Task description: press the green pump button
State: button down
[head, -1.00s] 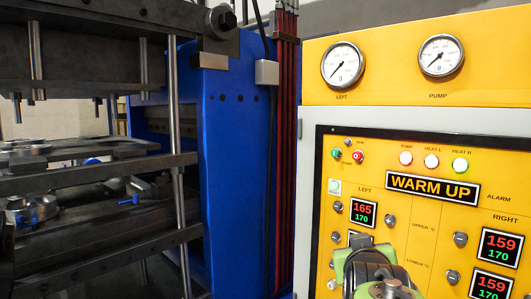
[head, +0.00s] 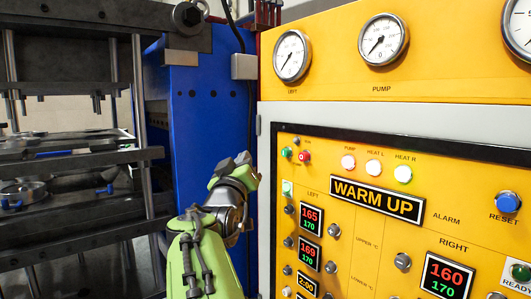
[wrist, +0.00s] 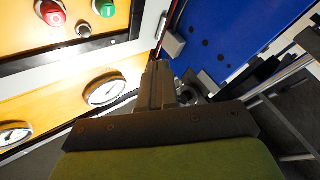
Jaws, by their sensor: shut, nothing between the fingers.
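The green pump button (head: 286,152) is small and round, at the upper left of the yellow panel, beside the red button (head: 304,157). In the wrist view the green button (wrist: 104,7) shows at the top edge, partly cut off, with the red button (wrist: 53,13) to its left. My gripper (head: 242,168) is left of the panel's edge in the head view, lower than the green button and apart from it. In the wrist view my gripper (wrist: 157,72) has its dark fingers shut and empty, with the tips below and right of the green button.
A small black knob (wrist: 83,30) sits near both buttons. The panel's raised light frame (wrist: 140,45) lies between the fingertips and the buttons. Gauges (head: 382,39) are above the panel.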

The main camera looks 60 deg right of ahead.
aim_at(286, 152)
jog(key=shift+a, duration=0.15)
jog(key=s+d+p, duration=0.3)
jog(key=s+d, duration=0.1)
jog(key=d, duration=0.4)
jog(key=shift+p, duration=0.3)
dwell(1.8)
jog(key=shift+s+d, duration=0.2)
jog(key=shift+d, duration=0.2)
jog(key=shift+s+d, duration=0.45)
jog(key=shift+d, duration=0.3)
dwell(1.0)
jog(key=shift+w+a+b, duration=0.3)
jog(key=shift+a+b, duration=0.1)
jog(key=shift+a, duration=0.2)
jog(key=shift+w+a+b, duration=0.25)
jog(key=shift+a+b, duration=0.15)
jog(key=shift+a, duration=0.15)
